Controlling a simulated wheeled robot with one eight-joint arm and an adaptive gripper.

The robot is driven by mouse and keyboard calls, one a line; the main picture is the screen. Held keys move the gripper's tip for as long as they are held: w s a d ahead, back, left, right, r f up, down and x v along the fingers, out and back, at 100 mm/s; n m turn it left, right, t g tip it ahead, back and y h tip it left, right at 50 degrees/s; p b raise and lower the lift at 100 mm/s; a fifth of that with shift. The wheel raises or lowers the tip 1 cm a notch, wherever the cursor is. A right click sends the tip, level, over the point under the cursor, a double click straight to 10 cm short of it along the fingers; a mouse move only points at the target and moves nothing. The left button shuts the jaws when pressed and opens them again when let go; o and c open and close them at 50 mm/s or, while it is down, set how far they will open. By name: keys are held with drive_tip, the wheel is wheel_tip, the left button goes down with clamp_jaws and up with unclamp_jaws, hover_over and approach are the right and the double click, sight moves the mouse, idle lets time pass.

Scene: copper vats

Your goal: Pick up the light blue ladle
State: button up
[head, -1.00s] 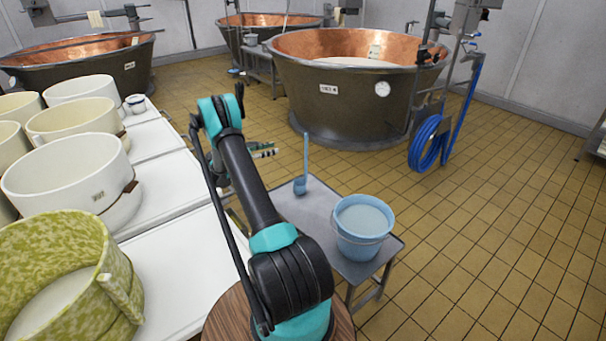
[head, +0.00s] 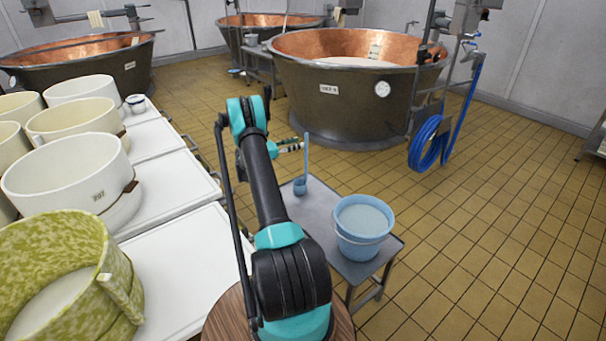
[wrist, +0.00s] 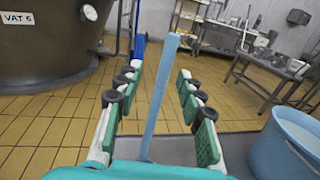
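The light blue ladle (head: 300,186) stands on a small grey metal table (head: 321,222), bowl down and handle up. My gripper (head: 291,147) is at the left of the upper handle in the head view, pointing right. In the wrist view my gripper (wrist: 159,78) is open, with a finger on each side of the ladle's handle (wrist: 160,95). Gaps show on both sides of the handle, and I cannot tell how deep it sits between the fingers. The ladle's bowl is hidden in the wrist view.
A light blue bucket (head: 363,228) of whitish liquid stands on the same table, right of the ladle; it also shows in the wrist view (wrist: 285,145). A white counter (head: 172,255) with cheese moulds is at left. A large copper vat (head: 345,85) stands behind.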

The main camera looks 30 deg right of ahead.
sight(306, 141)
drive_tip(key=d, duration=0.2)
drive_tip(key=s+d, duration=0.1)
drive_tip(key=d, duration=0.2)
drive_tip(key=shift+s, duration=0.15)
clamp_jaws()
